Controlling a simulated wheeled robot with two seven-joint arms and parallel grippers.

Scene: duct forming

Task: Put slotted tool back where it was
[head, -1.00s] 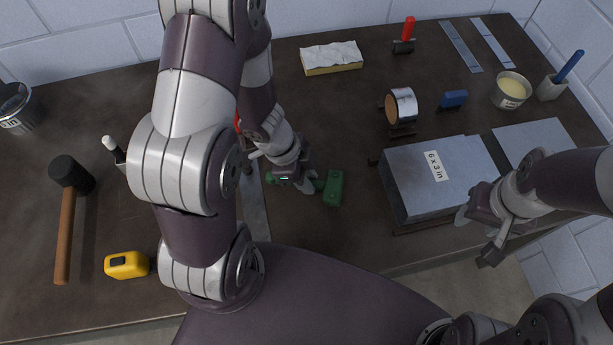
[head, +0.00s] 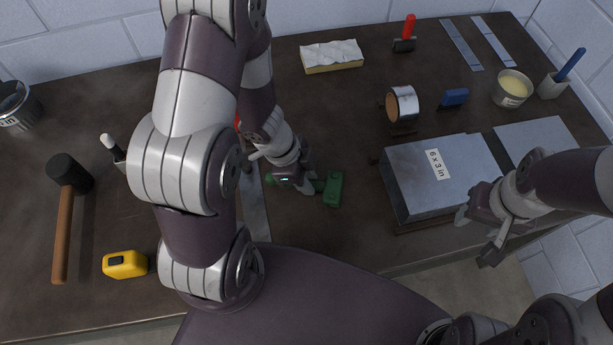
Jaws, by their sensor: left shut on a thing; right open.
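The slotted tool seems to be the green piece (head: 332,189) in the middle of the bench, with a broad block end at the right and a thinner part running left into my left gripper. My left gripper (head: 309,189) is shut on it, low over or at the bench top; I cannot tell whether the tool touches the bench. My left arm hides part of the bench to the left. My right gripper (head: 473,238) is open and empty, in front of the grey duct box (head: 420,178) marked 6 x 3 in.
A mallet (head: 66,215), a yellow tape measure (head: 125,264) and a pen holder are at the left. A tape roll (head: 403,104), blue block (head: 454,97), paste cup (head: 512,89), red-handled tool (head: 405,36) and wrapped pad (head: 331,56) stand behind. The bench between pad and green tool is clear.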

